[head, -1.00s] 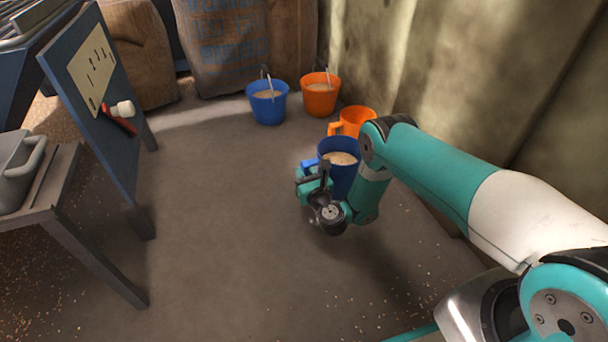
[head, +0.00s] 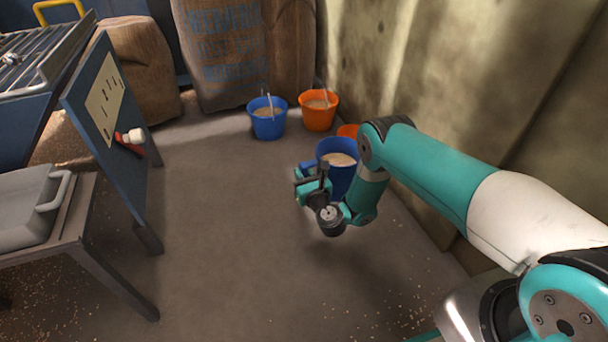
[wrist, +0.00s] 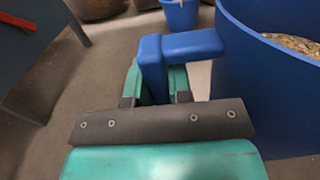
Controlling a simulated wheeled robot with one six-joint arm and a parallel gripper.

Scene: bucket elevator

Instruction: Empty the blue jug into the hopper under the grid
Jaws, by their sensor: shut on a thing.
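The blue jug (head: 337,178) is filled near its rim with pale grain and stands roughly upright beside my gripper (head: 313,180). In the wrist view, its blue wall (wrist: 265,95) fills the right side, and its handle (wrist: 180,50) sits between the fingers of my gripper (wrist: 158,85), which is shut on it. My wrist and forearm hide part of the jug in the head view. The grid (head: 35,55) of metal bars lies on a blue frame at the upper left; the hopper under it is mostly out of view.
A blue bucket (head: 268,122) and an orange bucket (head: 318,112) of grain stand on the floor. An orange jug (head: 348,131) is mostly hidden. A table with a grey tub (head: 30,210) and a blue panel (head: 105,110) stand left. The middle floor is clear.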

